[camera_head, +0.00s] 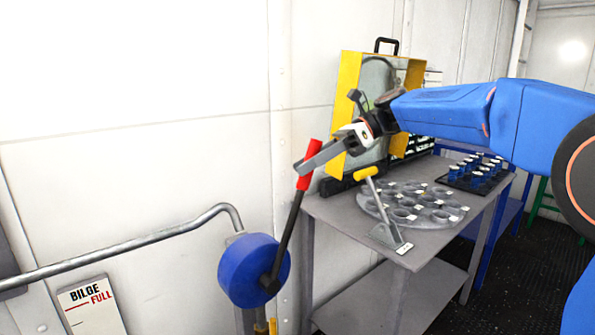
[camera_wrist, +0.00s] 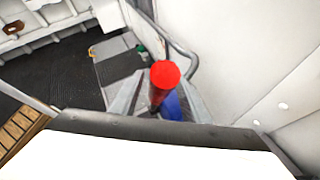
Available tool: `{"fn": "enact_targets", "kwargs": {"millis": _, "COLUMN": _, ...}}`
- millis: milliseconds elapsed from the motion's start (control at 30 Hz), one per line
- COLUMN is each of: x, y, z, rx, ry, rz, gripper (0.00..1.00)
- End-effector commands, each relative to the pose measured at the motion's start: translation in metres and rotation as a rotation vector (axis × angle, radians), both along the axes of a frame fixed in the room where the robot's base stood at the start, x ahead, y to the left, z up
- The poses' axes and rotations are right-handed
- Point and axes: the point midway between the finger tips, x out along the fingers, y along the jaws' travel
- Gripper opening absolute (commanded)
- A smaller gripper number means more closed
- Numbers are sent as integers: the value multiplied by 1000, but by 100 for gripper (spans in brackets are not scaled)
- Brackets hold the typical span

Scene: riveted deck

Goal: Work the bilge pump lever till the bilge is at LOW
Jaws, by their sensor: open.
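The bilge pump has a blue round body (camera_head: 254,270) on the wall at lower centre. Its dark lever (camera_head: 287,235) rises up and slightly right to a red handle (camera_head: 308,170). My gripper (camera_head: 308,162) is at the handle, with its grey fingers reaching leftward across it. In the wrist view the red handle (camera_wrist: 165,75) stands between the two open fingers, with the blue body (camera_wrist: 172,106) behind it. Whether a finger touches the handle I cannot tell. A white gauge plate (camera_head: 92,308) reads BILGE and, in red, FULL; its lower part is cut off.
A grey bench (camera_head: 335,215) stands right of the lever, holding a round grey tray (camera_head: 425,222), a small yellow-handled lever (camera_head: 366,174) and a yellow case (camera_head: 348,75). A grey pipe (camera_head: 130,244) runs along the wall at left.

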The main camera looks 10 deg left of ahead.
Motion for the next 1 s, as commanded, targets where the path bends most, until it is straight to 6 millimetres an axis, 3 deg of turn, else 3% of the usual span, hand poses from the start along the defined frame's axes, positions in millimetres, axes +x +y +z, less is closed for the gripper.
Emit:
{"fn": "enact_targets", "kwargs": {"millis": 600, "x": 48, "y": -94, "z": 55, "rx": 0, "ry": -1, "rz": -3, "gripper": 42}}
{"fn": "enact_targets", "kwargs": {"millis": 1000, "x": 55, "y": -111, "z": 66, "rx": 0, "ry": 0, "rz": 0, "gripper": 42}}
